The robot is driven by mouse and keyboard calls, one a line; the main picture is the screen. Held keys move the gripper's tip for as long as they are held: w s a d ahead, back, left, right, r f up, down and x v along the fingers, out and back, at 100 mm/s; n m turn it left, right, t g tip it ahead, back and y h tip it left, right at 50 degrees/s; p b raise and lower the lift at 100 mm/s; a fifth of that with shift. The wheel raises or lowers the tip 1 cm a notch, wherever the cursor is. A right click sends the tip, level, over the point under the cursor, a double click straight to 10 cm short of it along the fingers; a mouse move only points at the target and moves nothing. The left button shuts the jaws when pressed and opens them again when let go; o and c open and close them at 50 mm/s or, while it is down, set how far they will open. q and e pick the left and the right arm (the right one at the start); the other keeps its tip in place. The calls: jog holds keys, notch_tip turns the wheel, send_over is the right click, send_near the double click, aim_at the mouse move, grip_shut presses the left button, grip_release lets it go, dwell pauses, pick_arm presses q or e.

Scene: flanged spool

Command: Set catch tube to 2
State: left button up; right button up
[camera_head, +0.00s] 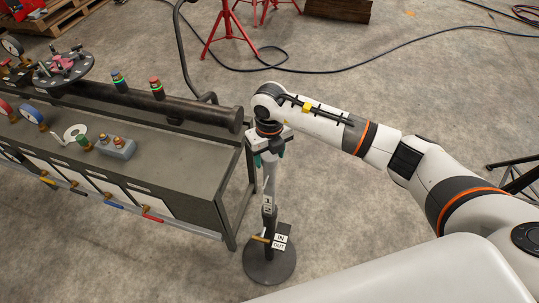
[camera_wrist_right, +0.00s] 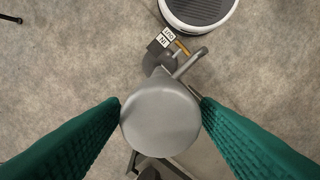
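A slim grey post, which I take for the catch tube (camera_head: 269,185), stands upright on a round dark base (camera_head: 269,262). Low on it are IN and OUT plates (camera_head: 280,242) and an orange lever (camera_head: 259,239). A small marked plate (camera_head: 267,206) sits higher; its marks are too small to read surely. My right gripper (camera_head: 269,157) points down over the post's top. In the right wrist view a round grey cap (camera_wrist_right: 160,122) lies between the green fingers (camera_wrist_right: 161,99). They look open, one on each side; contact is unclear. My left gripper is not in view.
A grey bench (camera_head: 190,165) stands left of the post, with a long dark pipe (camera_head: 200,115), gauges and a flanged disc (camera_head: 63,67). Red stands (camera_head: 230,30) and a black cable (camera_head: 350,70) lie beyond. Open concrete floor surrounds the post's base.

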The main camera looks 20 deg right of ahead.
jog(key=shift+o, duration=0.4)
jog(key=shift+f, duration=0.1)
jog(key=shift+r, duration=0.3)
notch_tip(320, 180, up, 12)
jog(key=b, duration=0.4)
jog(key=shift+f, duration=0.25)
